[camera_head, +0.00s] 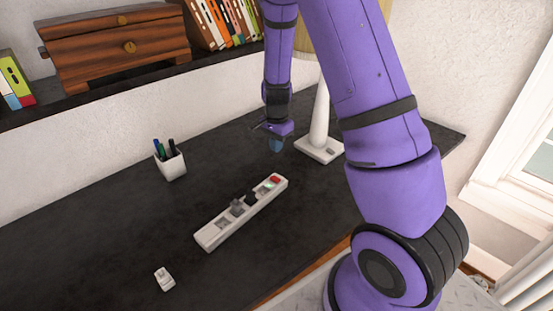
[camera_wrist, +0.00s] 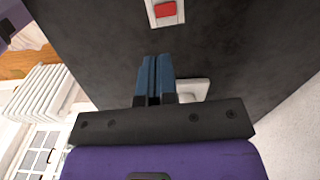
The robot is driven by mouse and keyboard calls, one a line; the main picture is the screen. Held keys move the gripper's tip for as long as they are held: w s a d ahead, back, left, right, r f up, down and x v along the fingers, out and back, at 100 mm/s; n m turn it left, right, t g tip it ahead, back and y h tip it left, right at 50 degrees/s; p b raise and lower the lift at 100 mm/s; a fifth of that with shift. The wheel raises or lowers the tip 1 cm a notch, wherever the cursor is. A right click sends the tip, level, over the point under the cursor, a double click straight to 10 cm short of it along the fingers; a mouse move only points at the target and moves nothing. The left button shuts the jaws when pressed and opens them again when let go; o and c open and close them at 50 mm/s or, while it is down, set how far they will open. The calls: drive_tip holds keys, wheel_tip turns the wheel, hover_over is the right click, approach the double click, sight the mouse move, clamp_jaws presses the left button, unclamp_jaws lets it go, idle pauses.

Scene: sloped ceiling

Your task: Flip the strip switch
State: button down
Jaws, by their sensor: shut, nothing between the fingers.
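A white power strip (camera_head: 240,213) lies on the dark desk in the head view, with dark plugs in it. The red switch (camera_wrist: 165,10) also shows at the top of the wrist view, on the strip's white end. My gripper (camera_head: 276,146) is above the desk beyond the switch end, apart from the strip. In the wrist view its blue fingers (camera_wrist: 155,75) are together and empty, pointing toward the switch end.
A white lamp (camera_head: 319,135) stands close to the right of my gripper. A pen cup (camera_head: 171,166) and a small white object (camera_head: 164,279) are on the dark desk (camera_head: 110,225). A shelf with a wooden drawer box (camera_head: 118,48) and books runs along the wall.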

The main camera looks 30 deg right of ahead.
sight(276, 180)
wheel_tip(276, 180, down, 13)
drive_tip(key=shift+f, duration=0.1)
idle(0.4)
